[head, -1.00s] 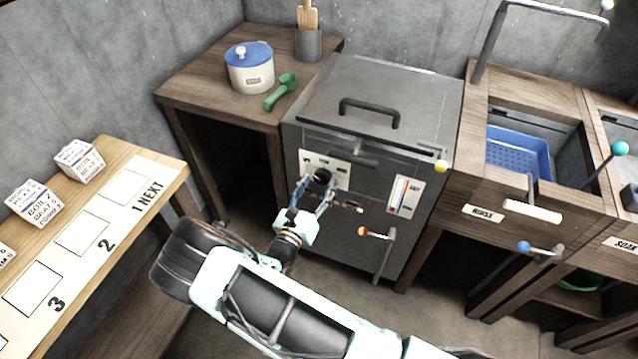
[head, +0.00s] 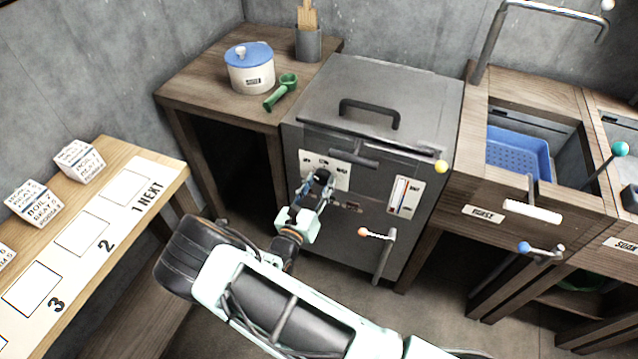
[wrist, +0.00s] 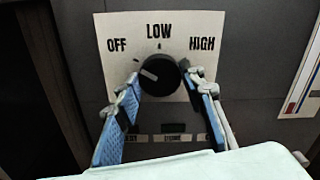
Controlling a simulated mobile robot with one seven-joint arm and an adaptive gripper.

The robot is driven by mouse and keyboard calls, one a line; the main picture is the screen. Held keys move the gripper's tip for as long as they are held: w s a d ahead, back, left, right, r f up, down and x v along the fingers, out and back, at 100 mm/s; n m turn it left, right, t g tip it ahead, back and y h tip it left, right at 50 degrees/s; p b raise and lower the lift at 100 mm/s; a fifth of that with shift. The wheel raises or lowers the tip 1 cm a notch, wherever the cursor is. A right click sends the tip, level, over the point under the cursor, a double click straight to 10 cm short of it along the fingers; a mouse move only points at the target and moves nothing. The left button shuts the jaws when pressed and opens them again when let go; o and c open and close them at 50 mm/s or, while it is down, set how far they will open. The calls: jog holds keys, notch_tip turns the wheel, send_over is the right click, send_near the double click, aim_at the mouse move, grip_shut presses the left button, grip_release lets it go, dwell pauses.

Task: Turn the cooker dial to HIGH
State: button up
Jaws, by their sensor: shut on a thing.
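The cooker dial (wrist: 160,76) is a round black knob on a white plate marked OFF, LOW and HIGH. Its white pointer line lies on the left side of the knob, tilted slightly up, toward the OFF side. My gripper (wrist: 164,77) has one blue-padded finger on each side of the knob and is shut on it. In the head view, my gripper (head: 314,188) reaches the dial (head: 322,176) on the front of the grey cooker (head: 420,115) and partly hides it and the plate.
A gauge (head: 403,197) is right of the dial. An orange-tipped lever (head: 376,234) sticks out lower right, and a yellow-tipped handle (head: 440,166) is above. A wooden side table (head: 190,88) with a blue-lidded pot (head: 250,72) stands left of the cooker.

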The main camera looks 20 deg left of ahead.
jog(key=shift+m, duration=0.4)
jog(key=m, duration=0.5)
jog(key=shift+m, duration=0.3)
jog(key=m, duration=0.5)
jog(key=shift+m+b, duration=0.3)
jog(key=shift+b, duration=0.1)
jog(key=m+b, duration=0.1)
jog(key=m, duration=0.5)
jog(key=m+b, duration=0.1)
jog(key=m, duration=0.4)
jog(key=shift+m+b, duration=0.3)
jog(key=shift+m, duration=0.1)
jog(key=o, duration=1.2)
jog(key=shift+c, duration=0.2)
